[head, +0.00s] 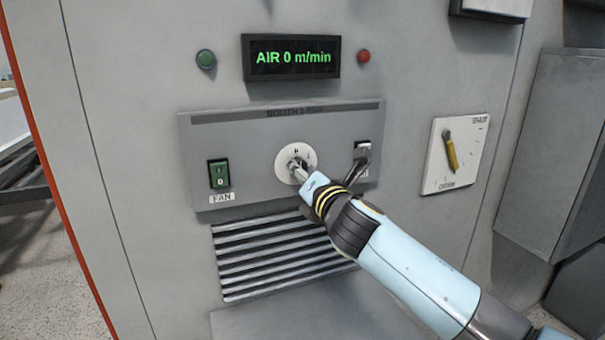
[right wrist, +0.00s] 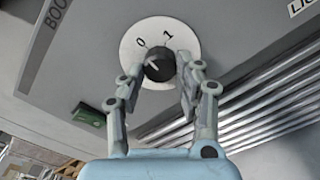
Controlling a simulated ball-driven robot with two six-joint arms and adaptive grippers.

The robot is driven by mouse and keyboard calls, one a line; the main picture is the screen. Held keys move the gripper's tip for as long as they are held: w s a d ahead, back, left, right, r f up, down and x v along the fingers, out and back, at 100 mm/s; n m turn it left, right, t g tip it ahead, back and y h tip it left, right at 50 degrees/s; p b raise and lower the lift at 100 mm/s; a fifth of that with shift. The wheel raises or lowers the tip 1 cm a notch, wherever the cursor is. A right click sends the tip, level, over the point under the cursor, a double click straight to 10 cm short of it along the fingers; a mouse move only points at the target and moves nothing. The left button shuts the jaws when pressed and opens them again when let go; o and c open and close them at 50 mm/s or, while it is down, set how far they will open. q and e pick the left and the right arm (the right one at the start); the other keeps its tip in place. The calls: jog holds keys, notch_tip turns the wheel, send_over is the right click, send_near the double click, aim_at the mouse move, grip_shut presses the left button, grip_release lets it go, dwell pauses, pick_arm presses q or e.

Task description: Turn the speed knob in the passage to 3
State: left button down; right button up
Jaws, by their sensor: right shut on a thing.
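The speed knob (right wrist: 158,66) is a dark round knob with a white mark, on a white round dial (head: 307,153) in the middle of the grey panel. In the right wrist view the dial shows the numerals 0 and 1; the rest is hidden or too small to read. My right gripper (right wrist: 160,72) is shut on the knob, one finger on each side. In the head view the gripper (head: 298,168) covers much of the knob. The display (head: 291,58) above reads "AIR 0 m/min". My left gripper is not in view.
A green FAN switch (head: 219,174) sits left of the dial, and another switch (head: 362,150) sits close to its right, near my right arm. A white plate with a yellow lever (head: 451,153) is further right. A louvred vent (head: 265,255) lies below. Grey boxes (head: 560,150) stand at the far right.

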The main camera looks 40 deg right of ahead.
jog(key=shift+d+m+b, duration=0.2)
jog(key=shift+m+b, duration=6.65)
jog(key=shift+m, duration=10.85)
jog(key=o, duration=1.1)
jog(key=shift+r, duration=0.15)
jog(key=shift+o, duration=0.2)
jog(key=shift+s, duration=0.1)
